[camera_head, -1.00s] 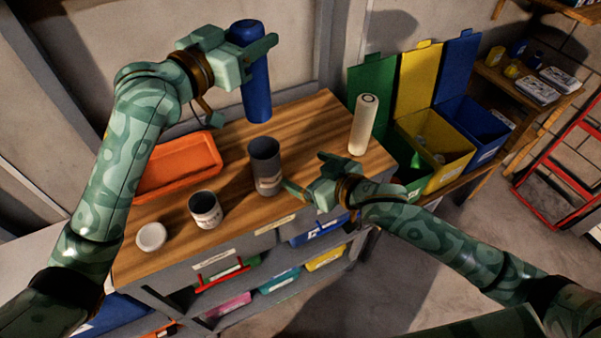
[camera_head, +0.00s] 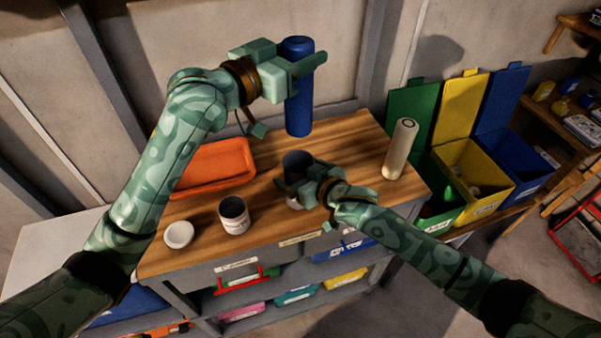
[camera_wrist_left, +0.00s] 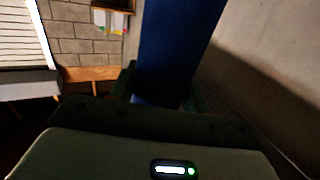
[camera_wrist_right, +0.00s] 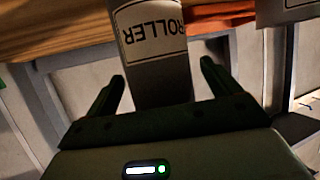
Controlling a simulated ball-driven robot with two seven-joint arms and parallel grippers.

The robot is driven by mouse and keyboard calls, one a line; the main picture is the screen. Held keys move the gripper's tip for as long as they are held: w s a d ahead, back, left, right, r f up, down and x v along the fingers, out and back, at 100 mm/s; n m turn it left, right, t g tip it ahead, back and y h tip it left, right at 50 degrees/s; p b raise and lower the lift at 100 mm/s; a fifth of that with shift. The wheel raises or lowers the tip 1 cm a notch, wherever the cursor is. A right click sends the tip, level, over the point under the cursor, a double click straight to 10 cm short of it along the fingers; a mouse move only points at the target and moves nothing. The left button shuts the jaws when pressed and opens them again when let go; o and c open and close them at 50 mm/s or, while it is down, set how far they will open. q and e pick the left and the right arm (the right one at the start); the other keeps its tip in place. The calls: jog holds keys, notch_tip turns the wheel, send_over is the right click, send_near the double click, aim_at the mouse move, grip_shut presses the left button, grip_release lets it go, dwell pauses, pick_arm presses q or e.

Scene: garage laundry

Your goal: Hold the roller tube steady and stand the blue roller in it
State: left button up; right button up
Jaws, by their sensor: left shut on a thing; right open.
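The blue roller (camera_head: 299,108) is upright in my left gripper (camera_head: 302,68), which is shut on its upper part. It hangs above the bench, over and slightly behind the roller tube; it also fills the middle of the left wrist view (camera_wrist_left: 172,50). The grey roller tube (camera_head: 295,164) stands upright on the bench, its lower part partly hidden by my right gripper (camera_head: 308,190). In the right wrist view the tube (camera_wrist_right: 160,75), labelled "ROLLER", is between the two open fingers, with gaps beside it.
A cream roller (camera_head: 400,150) stands at the bench's right. An orange tray (camera_head: 215,170), a labelled can (camera_head: 233,216) and a white lid (camera_head: 179,235) are on the left. Green, yellow and blue bins (camera_head: 480,170) stand beyond the right edge.

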aim_at(288, 124)
jog(key=c, duration=1.1)
pick_arm(q)
jog(key=shift+f, duration=6.5)
pick_arm(e)
jog(key=shift+o, duration=0.2)
pick_arm(q)
jog(key=o, duration=1.3)
jog(key=shift+a, duration=0.1)
jog(key=v, duration=1.2)
pick_arm(e)
jog(key=o, duration=1.1)
jog(key=shift+c, duration=0.2)
